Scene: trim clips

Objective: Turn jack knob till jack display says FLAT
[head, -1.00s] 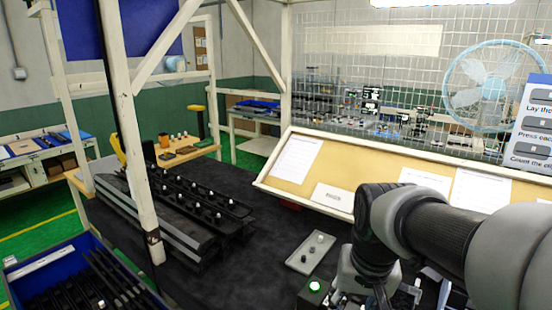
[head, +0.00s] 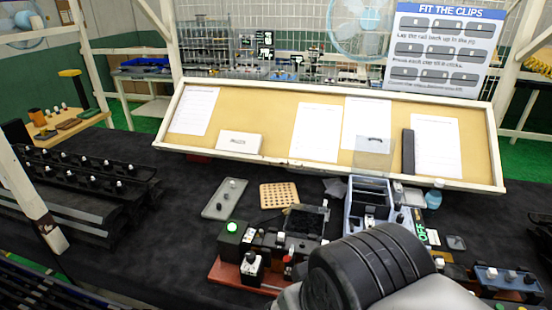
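I cannot tell for sure which device is the jack. A red-based bench unit (head: 222,272) stands at the front centre, with a black box (head: 230,240) bearing a lit green button and a small black-and-white knob-like part (head: 251,266). A small display with green characters (head: 421,232), seen at a slant, is right of centre; it seems to read OFF. I do not see FLAT anywhere. My arm covers the bottom centre, and my gripper does not show.
A grey tray (head: 225,199) with small knobs and a wooden peg board (head: 279,195) lie on the dark table. A blue-grey bin unit (head: 353,217) stands behind my arm. Black rails with clips (head: 95,163) lie left. A sloping board with papers (head: 270,125) closes the back.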

